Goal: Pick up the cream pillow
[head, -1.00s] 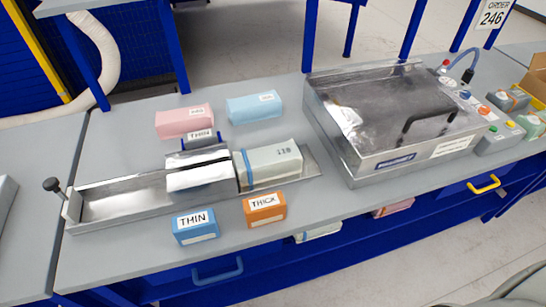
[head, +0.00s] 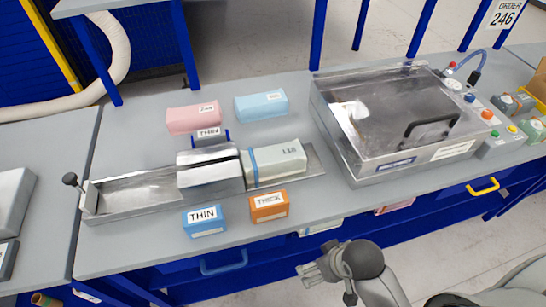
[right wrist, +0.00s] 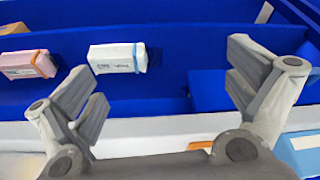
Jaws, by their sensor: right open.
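My left gripper is not in view.
A pink pack (right wrist: 28,64) lies left of the cream one on the shelf. On the bench are a metal fixture (head: 130,196) holding a pale green pack (head: 278,161), blue THIN (head: 204,220) and orange THICK (head: 269,206) blocks, and a lidded metal machine (head: 400,120).

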